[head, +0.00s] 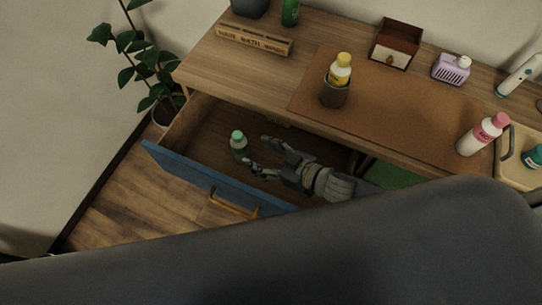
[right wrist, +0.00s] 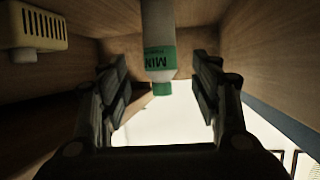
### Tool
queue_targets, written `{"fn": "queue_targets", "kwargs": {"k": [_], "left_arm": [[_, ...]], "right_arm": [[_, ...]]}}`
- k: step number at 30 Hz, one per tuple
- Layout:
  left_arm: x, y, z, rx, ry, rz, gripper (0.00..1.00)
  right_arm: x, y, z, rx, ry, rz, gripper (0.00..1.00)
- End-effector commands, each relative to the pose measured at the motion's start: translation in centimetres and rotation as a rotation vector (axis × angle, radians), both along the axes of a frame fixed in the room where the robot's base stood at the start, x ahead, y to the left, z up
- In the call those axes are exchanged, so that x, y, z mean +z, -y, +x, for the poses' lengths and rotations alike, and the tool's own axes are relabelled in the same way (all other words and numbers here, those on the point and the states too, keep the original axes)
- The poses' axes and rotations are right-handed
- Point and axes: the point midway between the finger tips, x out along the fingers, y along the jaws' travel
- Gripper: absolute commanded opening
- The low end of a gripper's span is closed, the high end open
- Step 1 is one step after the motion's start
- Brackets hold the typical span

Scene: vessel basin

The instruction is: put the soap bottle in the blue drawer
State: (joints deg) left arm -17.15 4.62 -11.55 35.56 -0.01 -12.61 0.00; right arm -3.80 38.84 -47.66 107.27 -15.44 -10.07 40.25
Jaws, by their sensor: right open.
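A bottle with a green cap (head: 238,143), which I take for the soap bottle, stands inside the open blue drawer (head: 205,180). In the right wrist view the bottle (right wrist: 158,50) appears upside down, pale with a green label and cap. My right gripper (head: 255,152) is inside the drawer, open, its fingers pointing at the bottle from the right. In the right wrist view the bottle shows between the spread fingers, with gaps on both sides. My left gripper is not in view.
The desk (head: 225,60) edge overhangs the drawer's back. On it are a yellow-capped bottle in a dark cup (head: 334,93), a small drawer box (head: 396,43), a lilac slotted holder (head: 451,69) and a pink-capped bottle (head: 483,134). A plant (head: 145,60) stands left.

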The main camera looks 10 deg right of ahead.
Motion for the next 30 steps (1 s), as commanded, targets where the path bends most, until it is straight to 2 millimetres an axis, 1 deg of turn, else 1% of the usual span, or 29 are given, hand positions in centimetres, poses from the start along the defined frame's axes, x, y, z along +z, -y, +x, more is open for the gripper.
{"fn": "queue_targets", "kwargs": {"k": [1, 3, 9, 27, 30], "left_arm": [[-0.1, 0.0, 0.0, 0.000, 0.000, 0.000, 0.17], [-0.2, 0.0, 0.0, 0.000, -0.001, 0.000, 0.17], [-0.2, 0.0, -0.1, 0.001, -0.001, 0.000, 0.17], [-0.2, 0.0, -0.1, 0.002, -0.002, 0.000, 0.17], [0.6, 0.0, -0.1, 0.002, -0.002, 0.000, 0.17]], "right_arm": [[0.2, 0.6, -0.7, 0.001, -0.002, -0.001, 0.58], [0.6, 1.2, -1.3, -0.001, -0.002, 0.001, 0.58], [1.3, 2.0, -2.2, 0.000, 0.001, 0.001, 0.58], [1.4, 2.1, -2.2, 0.000, 0.001, 0.000, 0.58], [2.1, 2.1, -2.2, 0.000, 0.002, 0.001, 0.58]]}}
